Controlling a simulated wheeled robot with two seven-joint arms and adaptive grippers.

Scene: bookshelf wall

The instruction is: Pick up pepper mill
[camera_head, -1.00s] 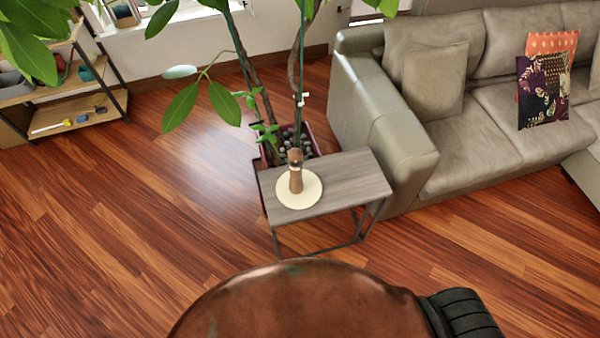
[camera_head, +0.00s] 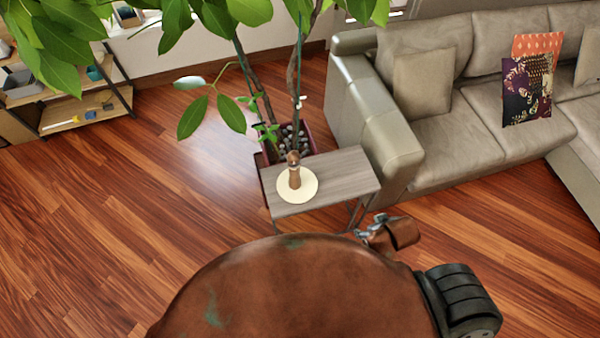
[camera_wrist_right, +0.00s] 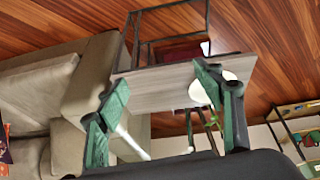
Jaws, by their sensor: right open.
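The pepper mill (camera_head: 294,172) is brown wood with a pale band. It stands upright on a round cream mat (camera_head: 297,193) on a small grey-topped side table (camera_head: 345,175). My right gripper (camera_head: 366,228) shows partly at the table's near right corner, apart from the mill. In the right wrist view my right gripper (camera_wrist_right: 160,92) is open and empty, with the table top (camera_wrist_right: 165,85) seen between and beyond its green fingers. The mat (camera_wrist_right: 236,90) is partly covered by one finger there; I cannot make out the mill. My left gripper is out of view.
A potted plant (camera_head: 290,138) stands behind the table, its leaves hanging across the upper left. A grey sofa (camera_head: 400,140) is close on the table's right. A low shelf (camera_head: 85,115) stands at the far left. The wooden floor left of the table is clear.

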